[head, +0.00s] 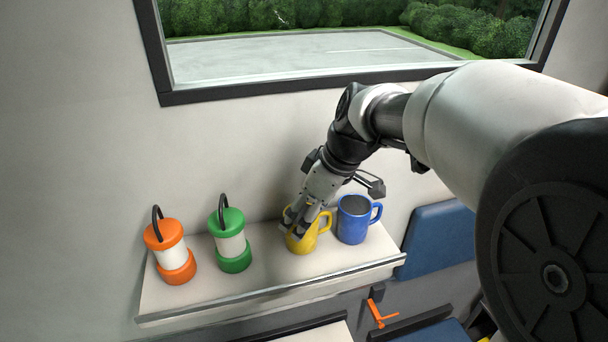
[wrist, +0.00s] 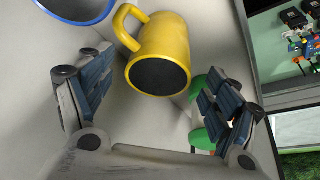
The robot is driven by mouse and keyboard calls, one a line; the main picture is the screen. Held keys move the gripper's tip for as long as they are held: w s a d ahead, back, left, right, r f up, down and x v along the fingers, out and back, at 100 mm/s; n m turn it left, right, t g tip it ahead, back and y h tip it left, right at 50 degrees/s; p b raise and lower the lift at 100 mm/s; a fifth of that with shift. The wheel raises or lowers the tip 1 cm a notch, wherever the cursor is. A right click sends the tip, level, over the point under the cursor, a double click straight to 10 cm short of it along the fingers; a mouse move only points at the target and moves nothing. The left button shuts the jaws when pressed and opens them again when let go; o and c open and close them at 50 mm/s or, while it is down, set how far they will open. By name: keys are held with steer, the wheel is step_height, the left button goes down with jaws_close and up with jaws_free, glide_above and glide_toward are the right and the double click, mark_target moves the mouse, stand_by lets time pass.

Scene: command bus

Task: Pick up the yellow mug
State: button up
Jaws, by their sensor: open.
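The yellow mug (head: 303,240) stands upright on a white shelf (head: 160,296) under the window, with its handle toward the right. My gripper (head: 306,218) is over it from above and hides part of its rim. In the wrist view, the mug (wrist: 166,52) shows its yellow side and dark round end between and beyond the fingers. My gripper (wrist: 158,100) is open there, with one padded finger on each side and a gap to the mug. I cannot tell from the head view whether the fingers touch it.
A blue mug (head: 353,222) stands close on the right of the yellow one. A green lantern (head: 232,246) and an orange lantern (head: 173,254) stand to the left. The wall and window frame (head: 250,92) are behind. The shelf's front strip is clear.

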mark_target(307, 244)
steer(key=x, duration=0.7)
steer(key=shift+w+a+f, duration=0.15)
steer(key=shift+f, duration=0.2)
steer(key=c, duration=1.3)
